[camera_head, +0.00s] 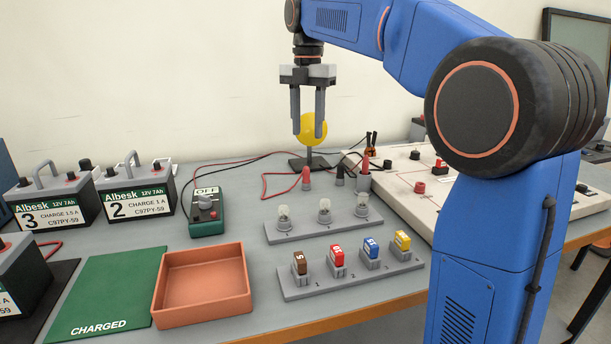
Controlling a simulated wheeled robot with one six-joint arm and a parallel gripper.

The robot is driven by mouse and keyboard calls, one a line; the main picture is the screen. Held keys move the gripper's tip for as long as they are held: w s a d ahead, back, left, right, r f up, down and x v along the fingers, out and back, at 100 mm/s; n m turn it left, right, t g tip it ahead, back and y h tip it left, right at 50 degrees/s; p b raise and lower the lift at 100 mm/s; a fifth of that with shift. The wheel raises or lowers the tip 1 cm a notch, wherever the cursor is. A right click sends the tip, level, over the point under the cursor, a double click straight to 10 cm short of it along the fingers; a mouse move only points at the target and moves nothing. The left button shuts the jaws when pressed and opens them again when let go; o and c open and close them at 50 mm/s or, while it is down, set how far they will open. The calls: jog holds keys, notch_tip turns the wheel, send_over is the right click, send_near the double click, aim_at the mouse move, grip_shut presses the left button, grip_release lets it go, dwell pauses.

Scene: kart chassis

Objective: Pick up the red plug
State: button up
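A red plug (306,179) stands on the table right of centre, with a red lead behind it. A black plug (340,176) stands to its right. Another red-tipped piece (365,163) shows at a grey block further right; I cannot tell whether it is also a plug.
The yellow ball's stand (308,162) is behind the plug. A bulb rack (322,227) and a fuse rack (352,276) stand in front. A green-and-grey OFF switch box (207,214), batteries (136,191) and an orange tray (203,284) are left. A white board (400,187) is right.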

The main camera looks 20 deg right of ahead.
aim_at(306, 167)
notch_tip(306, 167, down, 13)
jog(key=shift+a+r, duration=0.15)
jog(key=shift+r, duration=0.05)
grip_shut()
dwell(0.5)
